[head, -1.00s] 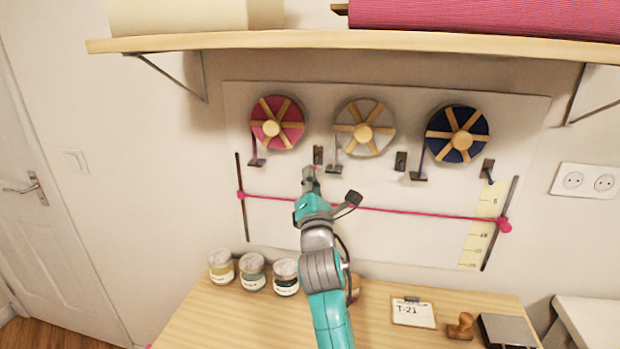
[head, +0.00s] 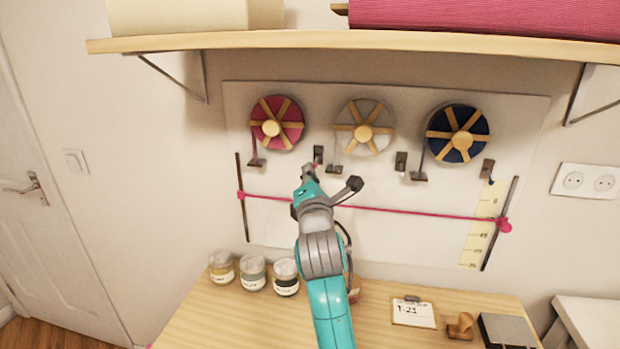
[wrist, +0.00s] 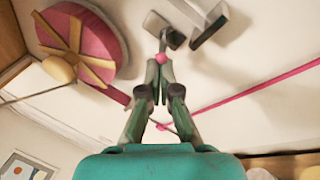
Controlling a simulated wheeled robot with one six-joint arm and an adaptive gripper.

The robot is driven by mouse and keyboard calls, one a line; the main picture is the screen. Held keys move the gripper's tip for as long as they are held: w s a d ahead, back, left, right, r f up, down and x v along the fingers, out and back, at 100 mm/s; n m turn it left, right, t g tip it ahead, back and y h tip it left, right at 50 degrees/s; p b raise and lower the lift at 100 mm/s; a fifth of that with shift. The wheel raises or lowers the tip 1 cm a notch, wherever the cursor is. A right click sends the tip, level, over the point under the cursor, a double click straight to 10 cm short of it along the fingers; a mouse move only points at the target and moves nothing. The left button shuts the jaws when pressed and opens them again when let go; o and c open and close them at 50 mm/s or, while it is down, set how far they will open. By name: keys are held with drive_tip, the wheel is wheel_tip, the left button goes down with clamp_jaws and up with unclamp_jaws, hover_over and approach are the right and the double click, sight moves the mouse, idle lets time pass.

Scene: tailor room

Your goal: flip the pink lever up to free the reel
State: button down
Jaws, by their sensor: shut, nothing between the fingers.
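The pink lever's round knob (wrist: 161,58) is in the wrist view, on a short stem below a dark bracket (wrist: 173,38). The lever points down. In the head view the bracket (head: 318,154) is on the white board, right of the pink reel (head: 277,123). The pink reel also shows at the left of the wrist view (wrist: 75,45). My gripper (wrist: 158,80) is shut and empty, its fingertips at the underside of the knob. I cannot tell whether they touch it. In the head view my gripper (head: 308,174) is small and just below the bracket.
A grey reel (head: 364,127) and a blue reel (head: 458,133) hang to the right, with their own brackets. A pink cord (head: 420,212) crosses the board below my gripper. A wooden shelf (head: 380,40) overhangs the board. Jars (head: 252,272) stand on the table below.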

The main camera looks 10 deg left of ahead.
drive_tip(key=shift+s+r+m+g, duration=0.15)
drive_tip(key=shift+r+m+g, duration=0.15)
drive_tip(key=shift+r+g, duration=0.65)
drive_tip(key=shift+f, duration=0.2)
drive_tip(key=s+r, duration=0.1)
drive_tip(key=s, duration=0.8)
drive_tip(key=shift+s+a, duration=0.2)
drive_tip(key=shift+a, duration=0.2)
drive_tip(key=shift+r, duration=0.1)
